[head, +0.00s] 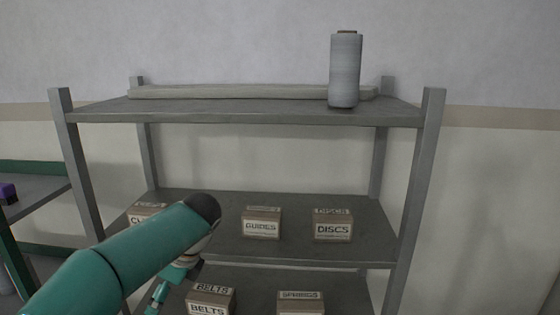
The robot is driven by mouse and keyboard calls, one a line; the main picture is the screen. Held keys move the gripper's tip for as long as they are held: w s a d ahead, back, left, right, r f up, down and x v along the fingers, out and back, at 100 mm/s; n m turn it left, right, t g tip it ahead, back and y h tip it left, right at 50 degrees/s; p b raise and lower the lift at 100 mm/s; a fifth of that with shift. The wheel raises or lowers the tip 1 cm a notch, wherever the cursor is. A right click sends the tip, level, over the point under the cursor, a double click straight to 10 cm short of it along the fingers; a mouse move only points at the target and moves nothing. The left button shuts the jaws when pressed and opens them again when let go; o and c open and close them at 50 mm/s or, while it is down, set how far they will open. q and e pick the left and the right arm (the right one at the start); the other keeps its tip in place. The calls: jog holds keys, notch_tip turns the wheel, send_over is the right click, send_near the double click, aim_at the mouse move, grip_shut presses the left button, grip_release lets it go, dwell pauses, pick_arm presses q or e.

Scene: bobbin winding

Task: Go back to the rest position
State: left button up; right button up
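My teal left arm reaches in from the lower left of the head view, in front of the shelf rack (250,111). It bends down at a dark joint near the middle shelf, and its lower links run out at the bottom edge. I make out no gripper fingers there. My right arm and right gripper do not show.
A grey wrapped roll (345,70) stands upright on the top shelf, with a long pale flat piece (230,92) behind. Boxes marked GUIDES (261,223), DISCS (332,225), BELTS (210,302) and SPRINGS (300,303) sit lower. My arm partly covers another box (146,211). A green-framed table (35,188) stands left.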

pick_arm(q)
jog(key=s+d+f+n+h, duration=0.2)
jog(key=d+f, duration=0.1)
jog(key=f, duration=0.6)
jog(key=s+d+f+n+g+h, duration=0.1)
jog(key=s+d+f+n+h, duration=0.15)
jog(key=f, duration=0.65)
jog(key=s+d+f+n+h, duration=0.1)
jog(key=s+d+f+h, duration=0.15)
jog(key=f, duration=0.65)
jog(key=s+d+f+n+h, duration=0.1)
jog(key=s+d+f+n, duration=0.1)
jog(key=s+f+n, duration=0.4)
jog(key=s+d+f+n+t+h, duration=0.1)
jog(key=s+f+n, duration=0.4)
jog(key=s+n, duration=0.4)
jog(key=s, duration=0.4)
jog(key=shift+d+f+h, duration=0.3)
jog(key=shift+d+f, duration=0.05)
jog(key=shift+f, duration=0.05)
